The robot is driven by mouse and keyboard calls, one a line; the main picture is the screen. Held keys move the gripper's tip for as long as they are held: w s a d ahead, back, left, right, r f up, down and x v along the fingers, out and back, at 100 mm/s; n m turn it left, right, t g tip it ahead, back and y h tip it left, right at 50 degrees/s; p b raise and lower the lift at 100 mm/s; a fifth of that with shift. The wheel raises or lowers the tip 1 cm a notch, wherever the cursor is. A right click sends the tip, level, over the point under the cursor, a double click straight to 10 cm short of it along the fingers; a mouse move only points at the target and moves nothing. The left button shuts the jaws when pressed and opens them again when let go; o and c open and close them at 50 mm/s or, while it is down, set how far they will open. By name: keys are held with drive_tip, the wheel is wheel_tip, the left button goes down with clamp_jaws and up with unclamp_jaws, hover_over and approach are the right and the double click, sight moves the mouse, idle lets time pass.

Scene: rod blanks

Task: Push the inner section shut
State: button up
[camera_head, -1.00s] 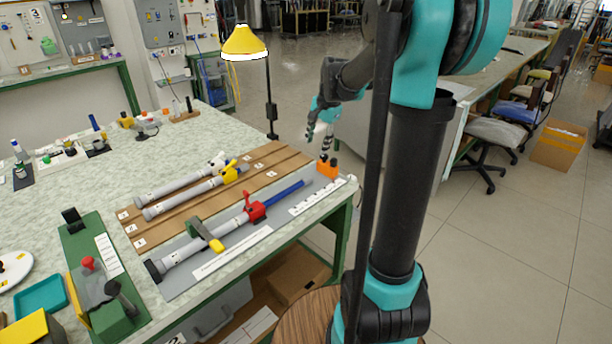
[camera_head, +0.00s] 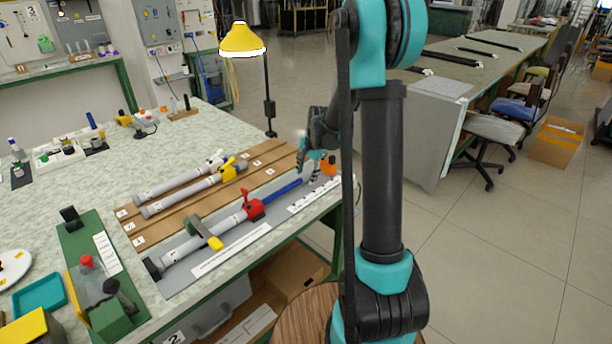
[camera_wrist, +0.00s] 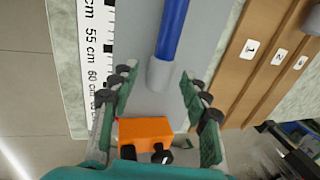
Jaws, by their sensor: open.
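The telescoping rod lies on a grey board (camera_head: 180,277) at the front of the bench. Its grey outer tube (camera_head: 200,245) sits under a green-and-yellow clamp (camera_head: 205,233), and a red clamp (camera_head: 252,205) grips its far end. The blue inner section (camera_head: 283,190) sticks out beyond the red clamp; in the wrist view the blue section (camera_wrist: 172,30) ends in a grey cap (camera_wrist: 160,73). My gripper (camera_head: 312,168) is at the far end of the board. In the wrist view my gripper (camera_wrist: 158,90) is open, its fingers on either side of the cap, apart from it.
An orange block (camera_wrist: 145,133) lies between the fingers' bases in the wrist view, and beside my gripper in the head view (camera_head: 329,166). A printed centimetre scale (camera_wrist: 97,50) runs alongside. Two more rods (camera_head: 185,182) rest on a brown grooved board (camera_head: 135,226). A yellow lamp (camera_head: 242,42) stands behind.

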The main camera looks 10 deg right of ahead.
drive_tip(key=shift+w+f, duration=0.1)
drive_tip(key=shift+f, duration=0.3)
clamp_jaws()
